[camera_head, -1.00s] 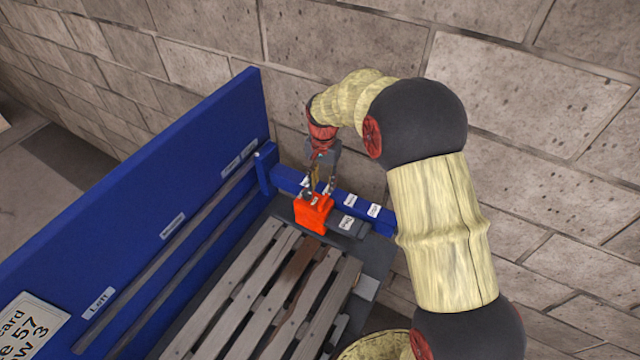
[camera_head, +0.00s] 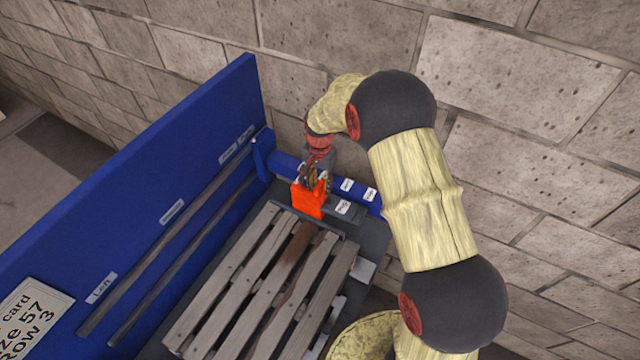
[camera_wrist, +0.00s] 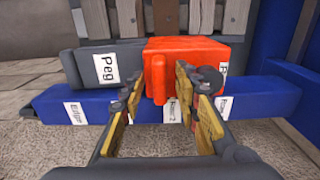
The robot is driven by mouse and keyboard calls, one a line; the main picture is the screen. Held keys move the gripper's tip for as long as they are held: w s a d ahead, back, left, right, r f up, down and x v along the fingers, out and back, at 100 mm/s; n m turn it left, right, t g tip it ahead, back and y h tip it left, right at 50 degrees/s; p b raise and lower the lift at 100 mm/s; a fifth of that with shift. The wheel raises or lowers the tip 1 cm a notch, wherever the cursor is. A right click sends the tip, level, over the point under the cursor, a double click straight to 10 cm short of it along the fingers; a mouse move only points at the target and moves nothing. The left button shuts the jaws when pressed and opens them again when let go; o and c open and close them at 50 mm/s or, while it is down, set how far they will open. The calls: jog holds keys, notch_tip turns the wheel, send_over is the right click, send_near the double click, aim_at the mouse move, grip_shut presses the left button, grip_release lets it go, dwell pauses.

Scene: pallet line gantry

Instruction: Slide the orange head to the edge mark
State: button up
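The orange head (camera_head: 308,199) sits on the blue rail (camera_head: 283,167) at the wall end of the pallet bay. In the wrist view the orange head (camera_wrist: 200,53) has an upright fin facing me. My gripper (camera_wrist: 160,82) is open, with one yellow-padded finger on each side of that fin and small gaps visible; in the head view my gripper (camera_head: 315,181) is down at the head. A white label that appears to read Edge (camera_wrist: 75,113) is on the blue rail, left of the head. More labels are below and right of the fin, partly hidden by my fingers.
A slatted wooden pallet (camera_head: 262,285) lies in front. A tall blue panel (camera_head: 150,165) borders the left, and a block wall (camera_head: 540,150) stands behind.

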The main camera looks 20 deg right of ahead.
jog(key=c, duration=0.8)
grip_shut()
